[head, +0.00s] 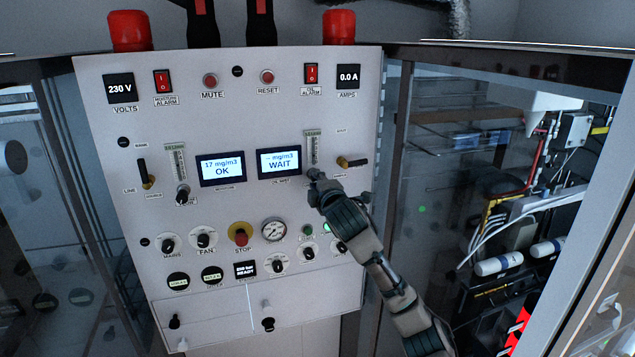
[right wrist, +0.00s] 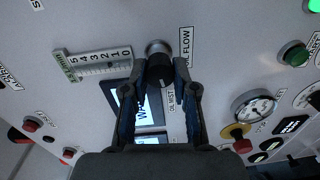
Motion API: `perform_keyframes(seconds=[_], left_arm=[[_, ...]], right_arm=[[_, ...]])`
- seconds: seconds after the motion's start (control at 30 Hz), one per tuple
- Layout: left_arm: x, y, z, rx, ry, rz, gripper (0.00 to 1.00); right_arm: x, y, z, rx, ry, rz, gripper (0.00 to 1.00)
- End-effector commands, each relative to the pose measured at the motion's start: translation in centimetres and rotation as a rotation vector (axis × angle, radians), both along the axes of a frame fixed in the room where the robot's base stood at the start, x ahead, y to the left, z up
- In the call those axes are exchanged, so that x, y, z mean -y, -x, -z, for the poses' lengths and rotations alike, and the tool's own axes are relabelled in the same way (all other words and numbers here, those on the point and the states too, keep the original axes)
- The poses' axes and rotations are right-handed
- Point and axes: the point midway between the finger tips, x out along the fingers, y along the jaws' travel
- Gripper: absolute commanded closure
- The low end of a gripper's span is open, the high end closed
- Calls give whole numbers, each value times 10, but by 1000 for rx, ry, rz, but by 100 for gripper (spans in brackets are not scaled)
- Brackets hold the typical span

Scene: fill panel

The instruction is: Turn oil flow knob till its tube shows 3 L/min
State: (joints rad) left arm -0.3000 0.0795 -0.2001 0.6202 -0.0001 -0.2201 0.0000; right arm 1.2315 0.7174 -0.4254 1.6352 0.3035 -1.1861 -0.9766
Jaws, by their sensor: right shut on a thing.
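The oil flow knob (right wrist: 159,67) is black with a metal collar and sits beside the "FLOW" label in the right wrist view. My right gripper (right wrist: 160,75) has its two fingers closed on either side of this knob. In the head view my right gripper (head: 317,180) is at the panel just below the oil flow tube (head: 312,148) and hides the knob there. The tube also shows in the right wrist view (right wrist: 97,62), with a scale from 0 to 5; I cannot make out its float. My left gripper is not in view.
The oil mist display (head: 279,162) reads "-- mg/m3 WAIT". The other display (head: 221,167) reads "17 mg/m3 OK". A brass-ended lever (head: 351,162) is right of the gripper. A second tube (head: 176,161) and knob (head: 183,194) stand at left. A red stop button (head: 241,236) is below.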

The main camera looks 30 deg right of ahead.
Motion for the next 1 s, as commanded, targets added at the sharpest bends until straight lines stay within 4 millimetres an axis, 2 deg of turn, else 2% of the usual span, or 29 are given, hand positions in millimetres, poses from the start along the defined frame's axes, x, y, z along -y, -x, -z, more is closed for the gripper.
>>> perform_keyframes(seconds=[0.37, 0.4, 0.47, 0.8, 0.87, 1.0], left_arm=[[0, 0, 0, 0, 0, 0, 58], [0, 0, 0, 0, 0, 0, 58], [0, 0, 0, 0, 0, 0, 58], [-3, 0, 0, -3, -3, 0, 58], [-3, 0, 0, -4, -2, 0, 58], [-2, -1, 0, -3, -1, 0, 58]], right_arm=[[2, 1, -2, 3, 3, 3, 100], [2, 1, -2, 3, 3, 3, 63], [2, 1, -2, 3, 2, 3, 48], [0, 0, -3, 1, 2, 1, 47], [0, 0, -9, 2, 3, 1, 47], [0, 2, -35, 9, 1, 1, 47]])
